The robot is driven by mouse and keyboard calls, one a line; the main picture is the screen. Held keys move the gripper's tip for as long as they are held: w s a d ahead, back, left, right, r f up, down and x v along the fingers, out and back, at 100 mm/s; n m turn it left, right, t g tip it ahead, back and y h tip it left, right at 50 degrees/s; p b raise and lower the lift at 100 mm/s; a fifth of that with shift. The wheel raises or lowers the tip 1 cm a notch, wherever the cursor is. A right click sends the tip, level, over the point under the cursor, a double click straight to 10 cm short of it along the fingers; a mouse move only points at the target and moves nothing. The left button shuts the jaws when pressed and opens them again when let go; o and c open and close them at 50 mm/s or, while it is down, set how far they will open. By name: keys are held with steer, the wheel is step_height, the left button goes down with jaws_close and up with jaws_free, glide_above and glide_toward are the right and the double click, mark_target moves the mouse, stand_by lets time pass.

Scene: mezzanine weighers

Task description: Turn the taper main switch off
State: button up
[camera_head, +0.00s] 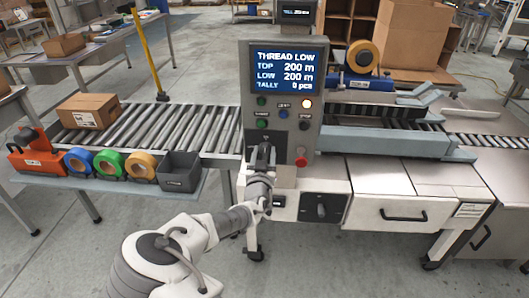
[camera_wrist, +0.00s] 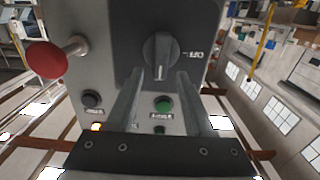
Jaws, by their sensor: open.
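The rotary main switch (camera_wrist: 158,54) is a dark grey knob on a dark plate in the wrist view. Its ridge runs roughly vertical in that picture, and an upside-down OFF mark (camera_wrist: 196,55) lies to its right, so the ridge does not point at it. My gripper (camera_wrist: 161,80) is open, with one finger toward each side of the knob. I cannot tell whether the fingers touch it. In the head view my gripper (camera_head: 264,150) is at the lower left of the grey control panel (camera_head: 250,82) and hides the switch.
A red mushroom button (camera_head: 300,160) stands out right of my gripper; the wrist view also shows it (camera_wrist: 46,60). Green (camera_wrist: 163,104) and black (camera_wrist: 92,100) buttons are close by. A screen (camera_head: 288,72) reads THREAD LOW. Another dark knob (camera_head: 320,208) sits lower on the machine.

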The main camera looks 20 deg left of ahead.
steer(key=shift+w+a, duration=0.1)
steer(key=shift+w, duration=0.3)
jaws_close()
